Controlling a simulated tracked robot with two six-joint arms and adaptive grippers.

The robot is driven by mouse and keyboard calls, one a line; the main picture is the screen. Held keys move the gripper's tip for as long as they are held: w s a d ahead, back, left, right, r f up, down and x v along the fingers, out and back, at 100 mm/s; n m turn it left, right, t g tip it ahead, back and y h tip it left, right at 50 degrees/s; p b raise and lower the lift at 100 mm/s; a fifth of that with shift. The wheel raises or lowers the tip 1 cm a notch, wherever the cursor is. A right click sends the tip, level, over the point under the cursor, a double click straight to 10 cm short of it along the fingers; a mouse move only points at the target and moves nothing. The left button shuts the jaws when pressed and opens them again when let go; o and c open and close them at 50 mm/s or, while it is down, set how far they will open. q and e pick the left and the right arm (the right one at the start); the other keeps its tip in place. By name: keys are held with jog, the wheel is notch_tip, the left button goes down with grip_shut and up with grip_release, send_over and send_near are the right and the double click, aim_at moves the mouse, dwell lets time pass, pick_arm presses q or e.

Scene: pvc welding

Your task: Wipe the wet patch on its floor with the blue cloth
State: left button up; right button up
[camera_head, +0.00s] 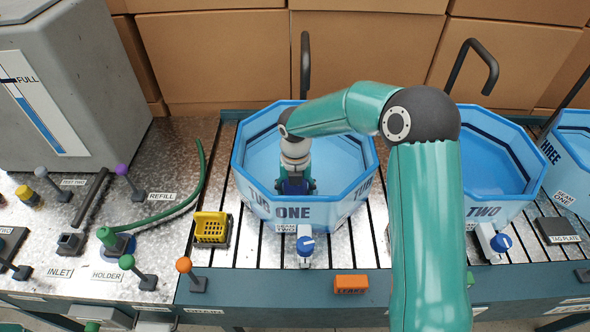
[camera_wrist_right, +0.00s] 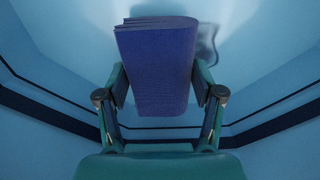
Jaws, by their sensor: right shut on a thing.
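The blue octagonal tub marked ONE (camera_head: 300,214) stands on the slatted bench. My right arm reaches into it from the front right. My right gripper (camera_head: 295,187) is inside the tub, pointing down and shut on the folded blue cloth (camera_wrist_right: 155,68). In the wrist view the cloth sits between both fingers (camera_wrist_right: 160,92), over the tub floor. A darker outlined patch (camera_wrist_right: 203,42) shows on the floor beside the cloth's upper right; whether it is the wet patch or a shadow I cannot tell. Whether the cloth touches the floor is unclear. My left gripper is not in view.
Tub TWO (camera_head: 497,150) stands to the right, with tub THREE (camera_head: 572,150) beyond. A yellow basket (camera_head: 211,229), a blue-knobbed valve (camera_head: 305,246) and an orange block (camera_head: 351,285) are in front of tub ONE. A green hose (camera_head: 165,213) lies left. Cardboard boxes (camera_head: 215,55) line the back.

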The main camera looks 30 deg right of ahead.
aim_at(296, 190)
notch_tip(296, 190, up, 2)
jog(key=shift+s+r+p, duration=0.15)
jog(key=shift+r+p, duration=0.05)
jog(key=shift+p, duration=0.4)
notch_tip(296, 190, up, 2)
jog(key=shift+r+p, duration=0.1)
jog(key=shift+p, duration=0.85)
jog(key=shift+r+p, duration=0.8)
jog(key=shift+r, duration=0.15)
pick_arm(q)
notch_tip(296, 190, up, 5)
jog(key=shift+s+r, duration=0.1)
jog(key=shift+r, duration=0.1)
